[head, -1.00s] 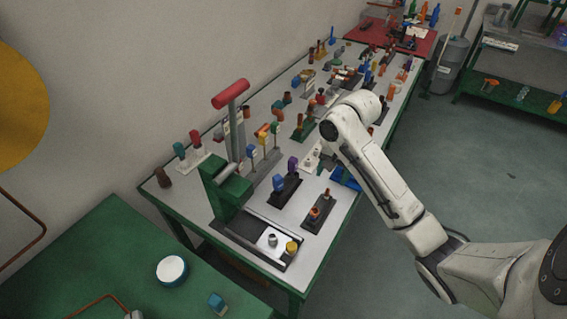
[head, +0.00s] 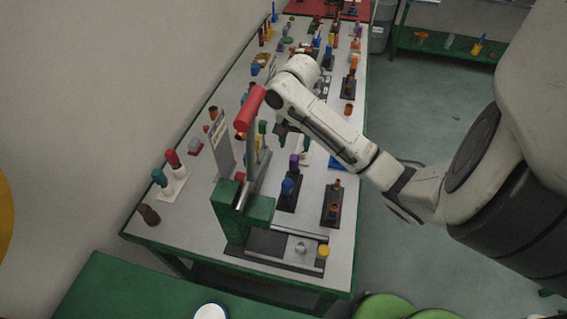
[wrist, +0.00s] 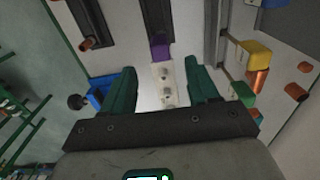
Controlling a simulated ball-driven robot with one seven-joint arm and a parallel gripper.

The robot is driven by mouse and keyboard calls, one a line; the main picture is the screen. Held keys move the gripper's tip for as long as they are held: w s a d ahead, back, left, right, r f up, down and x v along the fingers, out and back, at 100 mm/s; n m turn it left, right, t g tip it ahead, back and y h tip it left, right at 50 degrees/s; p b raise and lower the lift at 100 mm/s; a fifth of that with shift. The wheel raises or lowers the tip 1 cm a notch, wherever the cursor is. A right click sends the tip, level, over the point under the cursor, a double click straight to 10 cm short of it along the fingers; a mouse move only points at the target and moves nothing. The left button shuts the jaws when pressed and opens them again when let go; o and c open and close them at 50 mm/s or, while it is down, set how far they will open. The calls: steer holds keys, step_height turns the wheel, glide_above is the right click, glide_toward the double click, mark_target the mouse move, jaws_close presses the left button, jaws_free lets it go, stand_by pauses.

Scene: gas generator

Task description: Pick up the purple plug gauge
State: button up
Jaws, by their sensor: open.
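The purple plug gauge (head: 294,161) stands upright in a dark stand on the long workbench, behind a blue-topped gauge (head: 288,186) in the same stand. In the wrist view, the purple top (wrist: 159,44) shows ahead of my fingertips, roughly centred between them. My gripper (wrist: 164,72) is open, with two dark green fingers apart and nothing held. A pale fixture with metal parts (wrist: 166,82) lies below the gap between them. In the head view my gripper is partly hidden by my arm, near the purple gauge and behind it.
A green press with a red handle (head: 250,108) stands left of the gauge stand. An orange part on a dark stand (head: 334,208) is to the right. Yellow and copper parts (wrist: 258,52) sit right of my fingers; a blue bin (wrist: 97,92) is left.

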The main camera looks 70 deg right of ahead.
mark_target(294, 157)
step_height(294, 157, down, 5)
steer(key=b, duration=0.3)
steer(key=shift+f+b, duration=0.2)
steer(key=shift+b, duration=0.1)
step_height(294, 157, down, 2)
steer(key=shift+d, duration=0.1)
steer(key=shift+f, duration=1.55)
steer(key=c, duration=0.9)
